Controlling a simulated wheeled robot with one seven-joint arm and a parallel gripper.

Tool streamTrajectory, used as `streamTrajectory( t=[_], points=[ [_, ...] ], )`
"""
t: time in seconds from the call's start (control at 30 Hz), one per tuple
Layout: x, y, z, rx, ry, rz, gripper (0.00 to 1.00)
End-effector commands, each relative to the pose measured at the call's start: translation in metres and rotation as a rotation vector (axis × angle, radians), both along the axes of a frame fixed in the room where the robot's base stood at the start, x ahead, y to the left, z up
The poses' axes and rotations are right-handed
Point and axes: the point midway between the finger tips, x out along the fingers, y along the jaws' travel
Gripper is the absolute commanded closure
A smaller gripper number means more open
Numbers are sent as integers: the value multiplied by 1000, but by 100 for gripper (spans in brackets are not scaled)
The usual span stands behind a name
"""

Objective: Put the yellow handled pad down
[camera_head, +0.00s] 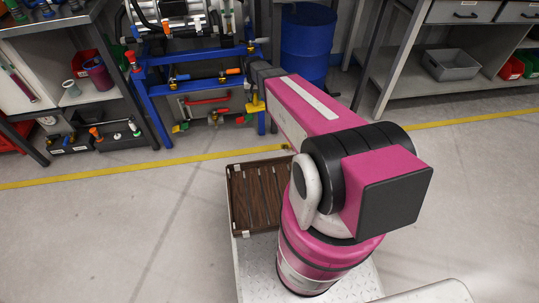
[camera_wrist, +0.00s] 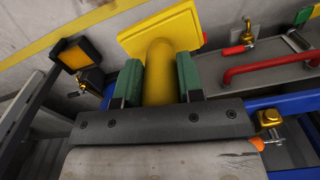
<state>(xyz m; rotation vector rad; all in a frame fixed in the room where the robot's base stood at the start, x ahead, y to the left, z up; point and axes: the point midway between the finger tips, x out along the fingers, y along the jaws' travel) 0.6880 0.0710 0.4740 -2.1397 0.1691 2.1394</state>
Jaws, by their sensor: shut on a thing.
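The yellow handled pad (camera_wrist: 158,78) is in the wrist view, with its thick rounded handle between two green fingers and its flat square plate beyond them. My gripper (camera_wrist: 159,82) is shut on the handle. In the head view my gripper (camera_head: 257,84) reaches to the right side of a blue frame (camera_head: 153,110), and part of the yellow pad (camera_head: 251,104) shows below it. The gripper and arm hide part of the frame. I cannot tell whether the plate touches anything.
A brown slatted tray (camera_head: 232,200) sits near my arm's base, with no loose items visible in it. A red handle (camera_wrist: 270,70) and a brass valve (camera_wrist: 248,36) are right of the pad. A blue barrel (camera_head: 307,45) stands behind. The left floor is clear.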

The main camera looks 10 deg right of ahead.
Motion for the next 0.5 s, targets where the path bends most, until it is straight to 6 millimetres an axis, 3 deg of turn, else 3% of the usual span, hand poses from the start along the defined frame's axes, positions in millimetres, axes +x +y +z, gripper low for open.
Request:
streamTrajectory(
  t=[0.03, 0.1, 0.5],
  points=[
    [3, 5, -25, 0, 4, -6, 84],
    [2, 10, -53, 0, 4, -16, 84],
    [-21, 34, -215, -1, 2, -79, 84]
  ],
)
